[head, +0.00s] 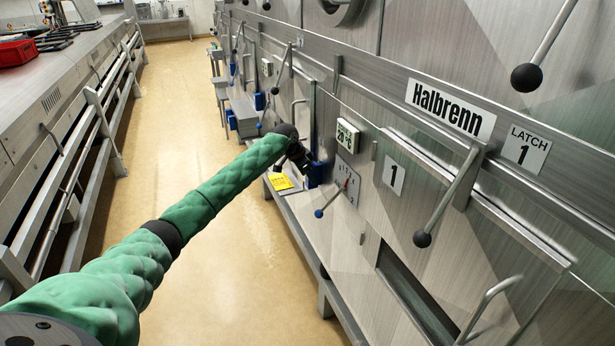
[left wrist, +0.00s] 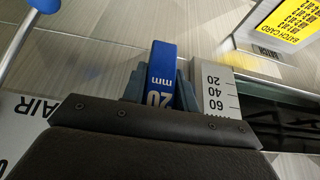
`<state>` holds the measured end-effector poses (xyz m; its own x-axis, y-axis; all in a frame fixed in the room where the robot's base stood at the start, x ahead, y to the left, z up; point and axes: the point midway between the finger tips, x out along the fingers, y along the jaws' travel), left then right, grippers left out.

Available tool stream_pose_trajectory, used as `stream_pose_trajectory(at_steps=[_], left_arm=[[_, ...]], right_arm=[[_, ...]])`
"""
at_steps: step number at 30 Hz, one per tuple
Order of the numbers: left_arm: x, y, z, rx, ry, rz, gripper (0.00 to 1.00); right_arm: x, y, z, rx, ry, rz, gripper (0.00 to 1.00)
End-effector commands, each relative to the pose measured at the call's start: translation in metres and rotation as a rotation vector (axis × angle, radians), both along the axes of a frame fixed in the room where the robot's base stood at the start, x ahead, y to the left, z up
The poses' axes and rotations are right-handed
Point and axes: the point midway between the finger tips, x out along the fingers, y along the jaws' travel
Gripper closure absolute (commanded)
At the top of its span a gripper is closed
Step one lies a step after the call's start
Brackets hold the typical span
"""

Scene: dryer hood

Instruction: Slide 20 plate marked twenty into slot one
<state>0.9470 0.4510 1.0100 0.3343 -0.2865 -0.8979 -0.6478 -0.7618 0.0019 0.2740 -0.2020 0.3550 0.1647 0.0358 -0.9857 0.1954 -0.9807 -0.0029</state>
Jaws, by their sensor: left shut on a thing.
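My left gripper (head: 306,164) reaches along the steel machine front at the centre of the head view. In the left wrist view its jaws (left wrist: 160,88) are shut on the blue plate (left wrist: 162,65), marked "20 mm". The plate shows in the head view as a small blue block (head: 317,175), partly hidden by the gripper. A metal scale marked 20, 40, 60 (left wrist: 217,92) is right beside the jaws. A panel labelled 1 (head: 393,175) is to the right of the gripper; a dark opening (head: 412,300) lies below it. I cannot tell which opening is slot one. My right gripper is not in view.
A blue-knobbed dial lever (head: 328,204) and a small display (head: 347,134) are close to the gripper. Black-knobbed levers (head: 446,202) stick out further right. A yellow batch card (head: 282,182) is below left of the gripper. The aisle floor (head: 185,120) is clear.

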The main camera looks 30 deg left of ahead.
Motion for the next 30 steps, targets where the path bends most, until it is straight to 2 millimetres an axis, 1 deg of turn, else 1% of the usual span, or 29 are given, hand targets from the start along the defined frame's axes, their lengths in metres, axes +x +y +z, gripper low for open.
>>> stream_pose_trajectory(at_steps=[22, 23, 24, 26, 30], left_arm=[[0.012, -0.010, 0.001, 0.000, -0.002, 0.000, 1.00], [0.011, -0.010, 0.001, 0.000, -0.002, 0.000, 0.65], [0.011, -0.010, 0.001, 0.000, -0.002, 0.000, 0.57], [0.011, -0.010, 0.001, 0.000, -0.002, 0.000, 0.46], [0.011, -0.010, 0.001, 0.000, 0.000, 0.000, 0.46]], right_arm=[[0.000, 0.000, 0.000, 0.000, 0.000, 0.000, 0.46], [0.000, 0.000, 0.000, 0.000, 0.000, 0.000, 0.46], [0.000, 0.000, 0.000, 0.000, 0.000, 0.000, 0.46], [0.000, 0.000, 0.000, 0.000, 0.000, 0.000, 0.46], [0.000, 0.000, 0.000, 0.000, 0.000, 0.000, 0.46]])
